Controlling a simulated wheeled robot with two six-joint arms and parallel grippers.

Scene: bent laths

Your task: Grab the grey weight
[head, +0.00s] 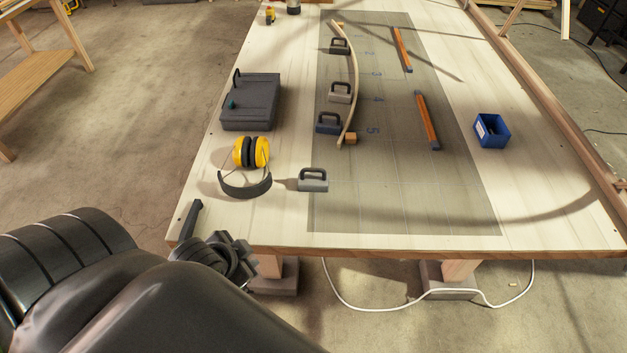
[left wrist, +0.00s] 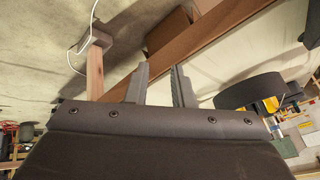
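A grey weight (head: 313,182) with a dark handle stands on the pale table by the left edge of the grey mat, right of the earmuffs. A lighter taupe-grey weight (head: 339,95), a dark weight (head: 339,48) and a dark blue weight (head: 327,125) stand along a bent lath (head: 353,75) on the mat. My left gripper (head: 215,235) is near the table's near left corner, left of and nearer than the grey weight. In the left wrist view its two fingers (left wrist: 160,85) are apart with nothing between them. My right gripper is in neither view.
Yellow earmuffs (head: 250,155) and a dark case (head: 251,102) lie on the table's left. Two orange-brown strips (head: 427,120) and a blue bin (head: 491,130) are to the right. The mat's near part (head: 400,210) is clear. The table's front edge (head: 400,252) is close to my left gripper.

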